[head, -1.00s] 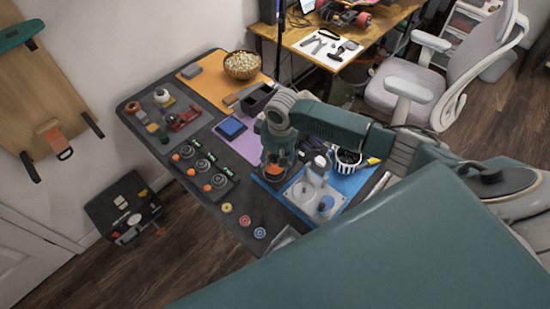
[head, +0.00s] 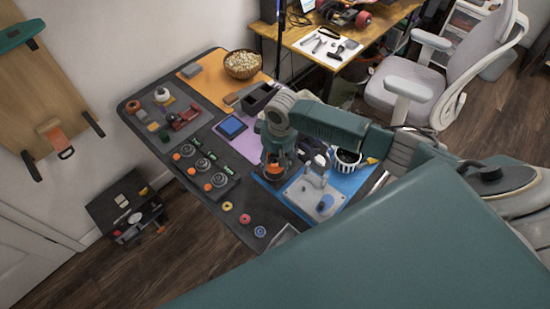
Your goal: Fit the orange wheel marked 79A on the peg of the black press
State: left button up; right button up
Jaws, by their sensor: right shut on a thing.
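My right gripper (head: 275,174) points down over the near right part of the dark table. It is shut on an orange wheel (head: 275,169), of which only a small part shows between the fingers; its marking cannot be read. Right beside it is a pale plate with an upright post (head: 315,180) and a blue disc (head: 326,202). The gripper is left of the post and apart from it. I cannot pick out a black press or its peg for certain. My left gripper is not in view.
Black units with orange knobs (head: 205,164) stand left of my gripper. Small yellow, red and blue wheels (head: 245,219) lie along the near edge. A blue-screened device (head: 231,127), a bowl (head: 243,64) and a white basket (head: 346,160) are also on the table.

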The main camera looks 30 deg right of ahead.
jog(key=shift+f+b, duration=0.65)
jog(key=shift+f, duration=1.05)
dwell(0.5)
jog(key=shift+f+p, duration=0.1)
jog(key=shift+p, duration=0.25)
dwell(1.0)
jog(key=o, duration=1.7)
jog(key=shift+o, duration=0.2)
jog(key=shift+r+p, duration=3.5)
jog(key=shift+p, duration=0.35)
jog(key=shift+s+f, duration=0.1)
